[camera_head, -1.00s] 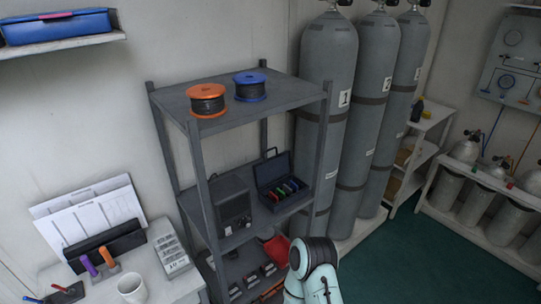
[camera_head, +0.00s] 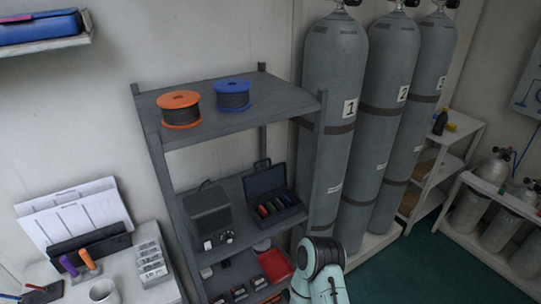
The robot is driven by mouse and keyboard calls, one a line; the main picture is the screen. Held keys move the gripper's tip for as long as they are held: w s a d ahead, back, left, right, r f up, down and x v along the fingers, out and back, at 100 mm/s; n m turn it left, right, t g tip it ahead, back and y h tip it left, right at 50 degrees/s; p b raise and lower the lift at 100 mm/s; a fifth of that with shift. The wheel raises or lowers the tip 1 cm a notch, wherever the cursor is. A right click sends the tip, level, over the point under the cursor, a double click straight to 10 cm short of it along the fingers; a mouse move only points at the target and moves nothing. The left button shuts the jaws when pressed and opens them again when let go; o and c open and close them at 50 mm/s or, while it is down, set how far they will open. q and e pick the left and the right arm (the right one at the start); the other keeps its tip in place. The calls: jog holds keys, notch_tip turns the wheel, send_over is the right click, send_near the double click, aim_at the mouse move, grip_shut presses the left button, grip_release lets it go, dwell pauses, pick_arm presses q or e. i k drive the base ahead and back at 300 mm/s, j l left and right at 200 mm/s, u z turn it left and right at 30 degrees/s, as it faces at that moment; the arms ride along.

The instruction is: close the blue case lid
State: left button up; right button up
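A dark blue case (camera_head: 284,216) stands on the middle shelf of the grey rack, with colored items in a row inside it. Its lid (camera_head: 265,182) is open and stands raised at the back, with a handle on top. A brighter blue case (camera_head: 38,28) lies on the wall shelf at the upper left and looks shut. A pale arm link of mine rises at the bottom, in front of the rack's right side. Neither of my grippers is in view.
The grey rack (camera_head: 228,118) carries an orange spool (camera_head: 180,112) and a blue spool (camera_head: 232,95) on top. A dark box (camera_head: 208,216) stands left of the open case. Tall numbered cylinders (camera_head: 335,110) stand close at the rack's right. Green floor (camera_head: 400,275) is clear at lower right.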

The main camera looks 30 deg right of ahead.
aim_at(265, 177)
jog(key=l+u, duration=0.25)
jog(key=l, duration=0.15)
jog(key=k+l+u, duration=0.2)
jog(key=l, duration=0.25)
jog(key=l+u, duration=0.25)
jog(key=l, duration=0.15)
jog(key=k+l+u, duration=0.2)
jog(key=l, duration=0.2)
jog(key=l+u, duration=0.25)
jog(key=l, duration=0.15)
jog(key=k+l+u, duration=0.2)
jog(key=l, duration=0.15)
jog(key=l+u, duration=0.2)
jog(key=k+l+u, duration=0.25)
jog(key=l, duration=0.15)
jog(key=i, duration=0.05)
